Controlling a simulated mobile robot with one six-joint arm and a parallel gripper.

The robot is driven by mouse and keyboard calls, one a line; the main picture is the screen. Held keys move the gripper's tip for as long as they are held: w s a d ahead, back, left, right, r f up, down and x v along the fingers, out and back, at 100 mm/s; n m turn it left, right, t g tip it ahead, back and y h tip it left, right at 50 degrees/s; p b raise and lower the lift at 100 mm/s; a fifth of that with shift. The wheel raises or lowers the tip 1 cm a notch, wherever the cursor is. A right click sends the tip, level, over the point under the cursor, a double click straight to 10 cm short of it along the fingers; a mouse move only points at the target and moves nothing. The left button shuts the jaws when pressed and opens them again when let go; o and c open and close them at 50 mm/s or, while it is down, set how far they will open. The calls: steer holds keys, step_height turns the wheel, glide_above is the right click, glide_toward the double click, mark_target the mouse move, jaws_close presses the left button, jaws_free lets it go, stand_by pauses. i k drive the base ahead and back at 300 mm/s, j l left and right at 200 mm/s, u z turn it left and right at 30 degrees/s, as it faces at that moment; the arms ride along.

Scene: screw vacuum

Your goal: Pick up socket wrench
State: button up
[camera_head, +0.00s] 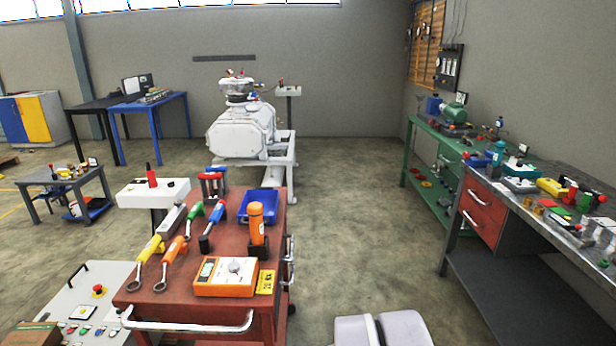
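Several wrench-like hand tools lie on top of the red tool cart (276,221), left of the middle of the head view. A yellow-handled tool (150,250) and an orange-handled tool (173,249) have ring-shaped metal ends toward the near edge. Behind them lie a green-handled tool (195,210) and a blue-handled tool (217,211) with a dark end. I cannot tell for certain which one is the socket wrench. My gripper does not show.
On the cart are an orange meter (226,277), an upright orange tool (256,222) and a blue tray (259,205). A control panel (75,300) stands at left. A cluttered workbench (560,222) stands at right.

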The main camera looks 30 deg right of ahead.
mark_target(201, 176)
steer(key=i+l, duration=0.1)
steer(key=l, duration=0.2)
steer(key=i+l, duration=0.1)
steer(key=l, duration=0.2)
steer(key=i+l, duration=0.1)
steer(key=l, duration=0.2)
steer(key=i+l+u, duration=0.1)
steer(key=i+l, duration=0.15)
steer(key=i+l+u, duration=0.1)
steer(key=i+l, duration=0.45)
steer(key=l, duration=0.15)
steer(key=i+l+u, duration=0.25)
steer(key=i+l, duration=0.2)
steer(key=l, duration=0.25)
steer(key=i+l+u, duration=0.1)
steer(key=l, duration=0.3)
steer(key=i+l, duration=0.3)
steer(key=i+u, duration=0.3)
steer(key=i, duration=0.45)
